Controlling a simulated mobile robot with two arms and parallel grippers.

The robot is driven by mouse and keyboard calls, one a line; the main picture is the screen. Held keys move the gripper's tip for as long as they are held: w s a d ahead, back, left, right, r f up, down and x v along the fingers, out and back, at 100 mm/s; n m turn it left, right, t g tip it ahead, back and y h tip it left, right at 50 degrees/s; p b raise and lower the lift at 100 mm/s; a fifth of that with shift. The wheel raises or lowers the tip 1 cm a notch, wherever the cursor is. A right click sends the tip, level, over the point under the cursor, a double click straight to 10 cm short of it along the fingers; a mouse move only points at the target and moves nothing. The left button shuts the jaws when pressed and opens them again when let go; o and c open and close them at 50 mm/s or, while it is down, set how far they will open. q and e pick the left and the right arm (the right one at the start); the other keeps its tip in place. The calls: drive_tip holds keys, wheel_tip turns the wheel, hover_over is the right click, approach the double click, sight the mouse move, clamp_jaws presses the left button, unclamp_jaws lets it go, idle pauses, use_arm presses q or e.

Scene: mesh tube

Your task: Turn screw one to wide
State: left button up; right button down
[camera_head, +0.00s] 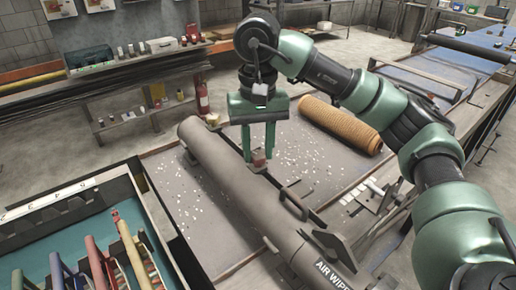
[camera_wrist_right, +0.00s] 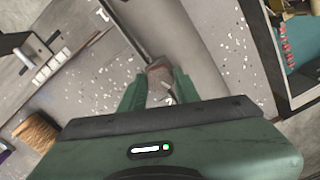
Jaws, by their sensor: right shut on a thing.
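My right gripper (camera_head: 259,152) reaches down from above to the long grey tube (camera_head: 222,165). Its two green fingers are shut on a small rust-brown screw head (camera_head: 258,161) at the tube's right side. In the right wrist view the brown screw head (camera_wrist_right: 158,72) sits between the fingertips, beside the tube (camera_wrist_right: 195,45). Its lower part is hidden, and I cannot read any setting on it. My left gripper is not in view.
An orange-brown mesh roll (camera_head: 342,125) lies right of the tube on the table, among scattered white flakes. A handle (camera_head: 294,203) sticks up nearer on the tube. A tray of coloured tools (camera_head: 100,260) stands at front left.

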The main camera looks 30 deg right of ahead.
sight(258, 154)
drive_tip(key=n, duration=0.5)
drive_tip(key=shift+n, duration=0.3)
drive_tip(key=n, duration=0.4)
drive_tip(key=shift+n, duration=0.3)
drive_tip(key=c, duration=1)
unclamp_jaws()
drive_tip(key=shift+c, duration=0.2)
drive_tip(key=shift+r, duration=0.15)
wheel_tip(258, 154, up, 8)
drive_tip(key=shift+f+p, duration=0.2)
drive_tip(key=shift+p, duration=0.35)
